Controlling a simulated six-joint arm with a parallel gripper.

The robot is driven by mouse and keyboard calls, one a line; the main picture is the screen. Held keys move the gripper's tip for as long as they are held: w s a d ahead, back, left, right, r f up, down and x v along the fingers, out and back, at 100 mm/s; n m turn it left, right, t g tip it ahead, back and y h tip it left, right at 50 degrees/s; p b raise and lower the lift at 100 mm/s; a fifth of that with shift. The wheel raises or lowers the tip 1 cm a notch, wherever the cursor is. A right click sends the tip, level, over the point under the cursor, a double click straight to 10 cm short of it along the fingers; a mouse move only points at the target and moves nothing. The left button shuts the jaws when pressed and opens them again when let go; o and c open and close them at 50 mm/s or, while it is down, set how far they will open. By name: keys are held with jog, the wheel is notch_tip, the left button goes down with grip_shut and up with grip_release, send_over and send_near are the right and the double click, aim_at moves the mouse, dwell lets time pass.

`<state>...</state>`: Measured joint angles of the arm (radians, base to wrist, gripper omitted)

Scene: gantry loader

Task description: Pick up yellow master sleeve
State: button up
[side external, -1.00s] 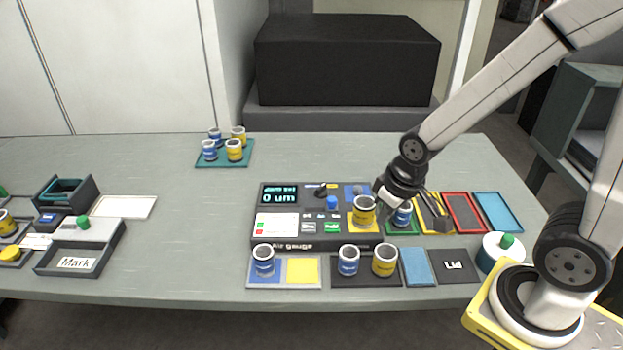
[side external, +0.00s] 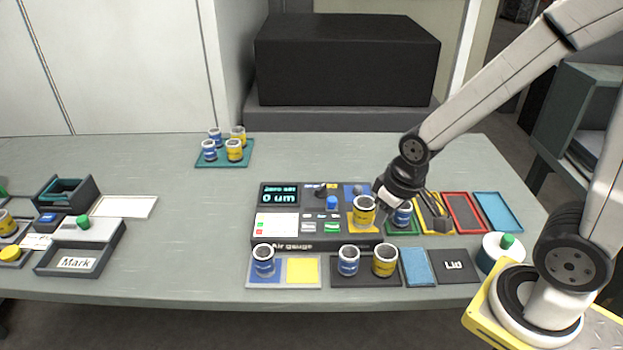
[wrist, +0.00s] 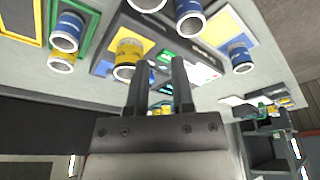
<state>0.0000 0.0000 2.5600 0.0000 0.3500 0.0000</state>
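A yellow sleeve (side external: 363,211) with a pale rim stands upright on the yellow pad of the air gauge; it also shows in the wrist view (wrist: 128,55). Another yellow sleeve (side external: 384,261) stands on a dark pad in front. I cannot tell by any marking which is the master. My gripper (wrist: 158,75) is open, with an empty gap between its fingers. In the wrist view its left finger overlaps the lower edge of the gauge's yellow sleeve. In the side view the wrist is just right of and behind that sleeve, and the fingertips are hard to make out.
The air gauge (side external: 278,246) display reads 0 um. Blue sleeves stand close by: one in a green tray (side external: 402,215), one on the dark pad (side external: 348,262), one on a blue-and-yellow holder (side external: 263,262) whose yellow square is empty. A teal tray (side external: 205,163) at the back holds several sleeves.

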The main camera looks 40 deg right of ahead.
jog(key=o, duration=0.8)
jog(key=shift+o, duration=0.2)
jog(key=m+g, duration=0.2)
jog(key=m, duration=1.3)
send_over(364, 213)
jog(key=shift+d+f, duration=0.35)
jog(key=shift+f, duration=0.25)
jog(key=m, duration=0.1)
jog(key=d+m, duration=0.1)
jog(key=w+m, duration=0.1)
jog(key=shift+w+d+f+m+g, duration=0.1)
jog(key=shift+d+f+m+g, duration=0.05)
jog(key=shift+f+m+g, duration=0.15)
jog(key=shift+f, duration=1.25)
